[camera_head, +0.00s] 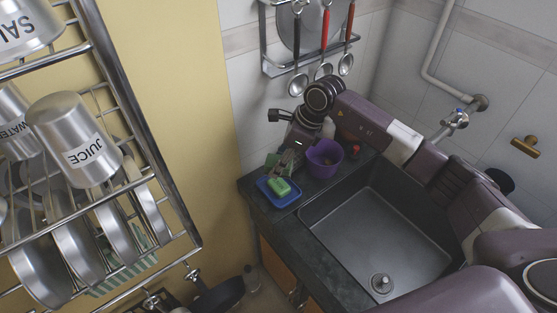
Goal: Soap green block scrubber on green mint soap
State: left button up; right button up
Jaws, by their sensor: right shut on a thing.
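The green mint soap (279,187) lies on a blue dish (284,201) on the dark counter, left of the sink. My right gripper (282,163) reaches down just behind the dish, its arm coming in from the right over the sink's back edge. It is shut on the green block scrubber (271,159), which shows partly beside the fingers. The scrubber is close behind the soap; I cannot tell whether they touch. My left gripper is not in view.
A purple bowl (324,158) stands right of my gripper, close to it. The empty sink (375,235) lies to the right. Ladles hang from a wall rack (265,40) above. A metal rack (130,95) with steel canisters (75,138) and plates fills the left.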

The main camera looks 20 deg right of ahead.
aim_at(275, 184)
jog(key=shift+f, duration=0.45)
notch_tip(275, 184, down, 3)
jog(key=shift+f+b, duration=0.2)
jog(key=shift+b, duration=0.8)
jog(key=shift+f, duration=0.65)
jog(key=shift+f+b, duration=0.45)
jog(key=shift+b, duration=0.25)
jog(key=shift+s+f, duration=0.2)
dwell(0.6)
notch_tip(275, 184, up, 2)
jog(key=shift+w+p, duration=0.15)
jog(key=shift+p, duration=0.15)
jog(key=shift+r+p, duration=1.25)
jog(key=shift+r, duration=1.4)
